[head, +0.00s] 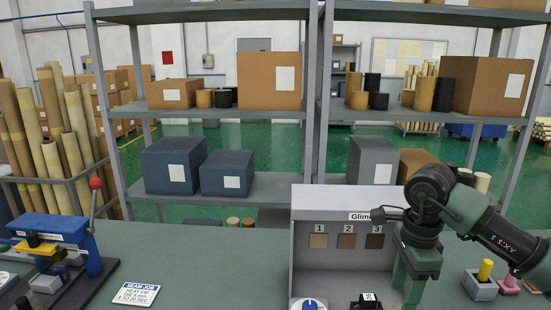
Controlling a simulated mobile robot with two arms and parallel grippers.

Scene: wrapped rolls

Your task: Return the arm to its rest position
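My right arm (485,225) comes in from the right edge. Its dark wrist hangs over the bench, and its green gripper (416,280) points down in front of the right part of a grey booth. The gripper covers part of the booth's sign and front. The fingertips are not clear enough to tell whether they are apart, and I see nothing held between them. My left arm and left gripper are not in view.
The grey booth (310,250) has swatches numbered 1 to 3. A blue press (50,230) with a red-knobbed lever and a seam job card (135,294) are at left. A grey block (480,287) with a yellow peg is at right. Shelves (260,205) stand behind. The bench between card and booth is clear.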

